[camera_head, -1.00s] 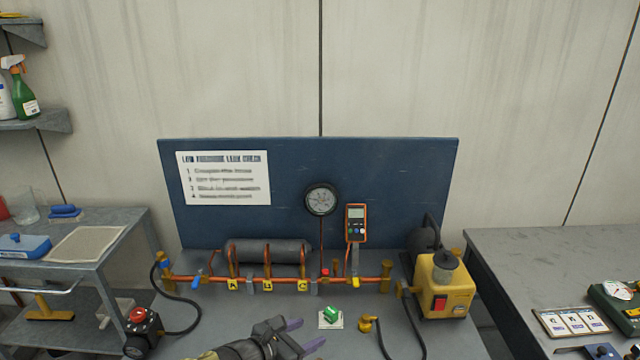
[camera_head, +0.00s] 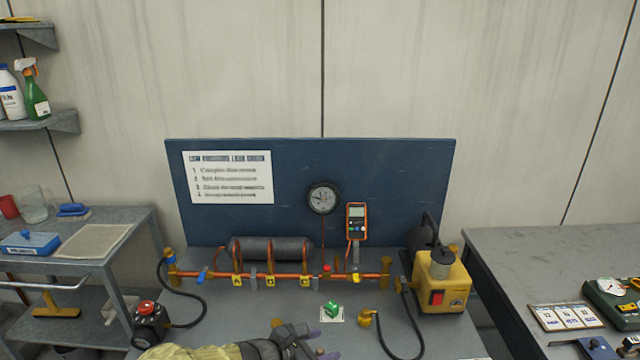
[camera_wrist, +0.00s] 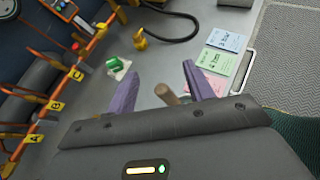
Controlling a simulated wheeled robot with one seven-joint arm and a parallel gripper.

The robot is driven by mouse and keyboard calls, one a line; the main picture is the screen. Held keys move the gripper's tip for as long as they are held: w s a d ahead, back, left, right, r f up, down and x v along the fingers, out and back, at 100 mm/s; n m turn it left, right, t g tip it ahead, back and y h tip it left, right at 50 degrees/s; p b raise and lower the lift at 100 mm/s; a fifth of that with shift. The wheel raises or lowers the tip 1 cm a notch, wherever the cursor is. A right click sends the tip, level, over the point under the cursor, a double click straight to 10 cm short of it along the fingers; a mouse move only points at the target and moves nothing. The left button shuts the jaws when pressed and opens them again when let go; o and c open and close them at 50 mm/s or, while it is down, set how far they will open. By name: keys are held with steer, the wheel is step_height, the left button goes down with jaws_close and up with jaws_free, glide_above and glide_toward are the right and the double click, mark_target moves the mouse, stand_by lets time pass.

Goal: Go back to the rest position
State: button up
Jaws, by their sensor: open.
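My gripper (camera_wrist: 157,85) shows in the wrist view with its two purple fingers spread apart, open. A tan, rod-like thing shows between the finger bases; I cannot tell whether it touches them. In the head view my gripper (camera_head: 322,345) is at the bottom edge, over the front of the bench and partly cut off. The green block also shows in the wrist view (camera_wrist: 114,64), left of the fingers.
The copper pipe rig (camera_head: 290,277) with valves runs along the bench before a blue board (camera_head: 390,160). A yellow pump (camera_head: 441,282) stands right, a black box with a red button (camera_head: 148,318) left. Coloured cards (camera_wrist: 218,62) lie rightward.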

steer(key=s+d+f+m+g+y, duration=0.1)
steer(key=s+d+m+g+y, duration=0.6)
steer(key=d+m, duration=0.55)
steer(key=s+d+r+m+t+y, duration=0.25)
steer(key=s+r+m, duration=0.3)
steer(key=m, duration=0.75)
step_height(320, 180, down, 9)
steer(key=b, duration=1)
step_height(320, 180, up, 15)
steer(key=p, duration=1.4)
steer(key=shift+w+d+f+n+p, duration=0.2)
steer(key=shift+w+n+p, duration=0.15)
steer(key=shift+w, duration=0.05)
steer(key=shift+s+g, duration=0.15)
steer(key=shift+g, duration=0.1)
